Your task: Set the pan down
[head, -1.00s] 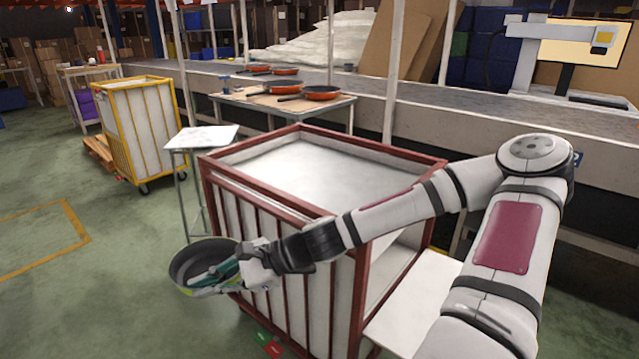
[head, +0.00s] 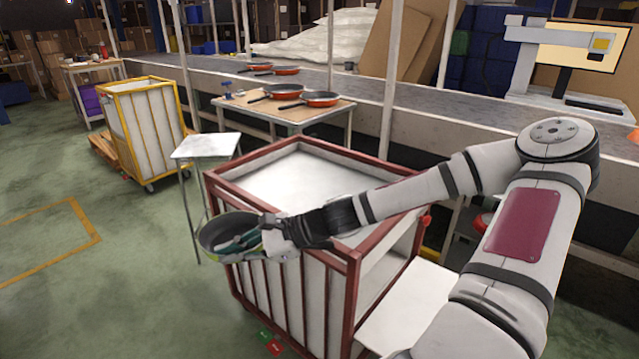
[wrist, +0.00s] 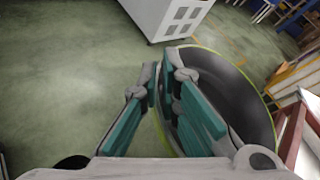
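A dark grey pan with a yellow-green rim (head: 213,230) hangs from my gripper (head: 240,244), beside and partly in front of the left side of the red-framed cart. In the wrist view the pan (wrist: 235,95) fills the right side, its inside facing the camera. The teal-padded fingers of my gripper (wrist: 163,78) are closed with the pan's near wall between them. The pan is in the air, above the green floor. Its handle cannot be made out.
The red-framed cart (head: 353,258) with a white top area stands below my arm. A small white-topped stand (head: 208,146) is behind the pan. A work table (head: 340,110) holds several orange pans before the conveyor (head: 400,95).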

